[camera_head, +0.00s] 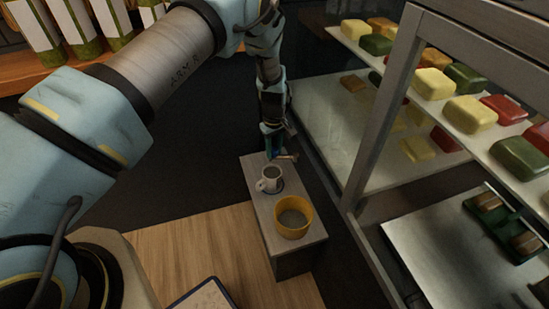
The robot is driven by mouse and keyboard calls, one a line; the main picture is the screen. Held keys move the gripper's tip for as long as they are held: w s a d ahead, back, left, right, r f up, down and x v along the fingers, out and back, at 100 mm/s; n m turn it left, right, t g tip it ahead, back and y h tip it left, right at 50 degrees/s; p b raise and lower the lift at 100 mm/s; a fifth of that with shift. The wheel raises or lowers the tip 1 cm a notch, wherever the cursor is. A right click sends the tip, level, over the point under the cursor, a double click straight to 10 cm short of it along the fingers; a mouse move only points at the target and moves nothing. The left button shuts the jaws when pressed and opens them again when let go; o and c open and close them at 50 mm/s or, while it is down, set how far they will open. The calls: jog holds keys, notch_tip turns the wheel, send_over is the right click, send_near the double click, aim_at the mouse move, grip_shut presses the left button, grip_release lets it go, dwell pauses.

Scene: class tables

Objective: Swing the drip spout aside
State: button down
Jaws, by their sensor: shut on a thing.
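My gripper (273,145) points down over the far end of a small grey-topped stand (262,205). It is shut on the drip spout (289,157), a small copper-brown piece that shows just right of the fingers. The fingers hide part of the spout and where it joins anything. A white mug (269,184) stands on the stand just below and in front of my gripper, apart from it. It has dark contents. A yellow cup (281,229) stands nearer on the same stand.
A glass-sided display case (375,150) with shelves of coloured blocks (466,112) rises close on the right. A dark tray (510,230) lies on its lower level. Cartons (35,30) stand on a wooden shelf (30,75) at the back left. Dark floor lies left of the stand.

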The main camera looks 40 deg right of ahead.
jog(key=shift+w+d+f+m+b, duration=0.25)
jog(key=shift+w+d+m+b, duration=0.3)
jog(key=shift+m+b, duration=0.4)
jog(key=shift+w+d+r+m+b, duration=0.1)
jog(key=shift+w+d+m+b, duration=0.15)
jog(key=shift+d+m+b, duration=1.1)
jog(key=shift+w+d+r+m+b, duration=0.1)
jog(key=shift+w+d+m+b, duration=0.35)
jog(key=shift+m+b, duration=1.05)
jog(key=shift+w+d+m+b, duration=0.1)
jog(key=shift+d+m+b, duration=0.8)
jog(key=shift+m, duration=1.1)
jog(key=shift+d, duration=0.15)
jog(key=c, duration=0.6)
grip_release()
jog(key=shift+o, duration=0.2)
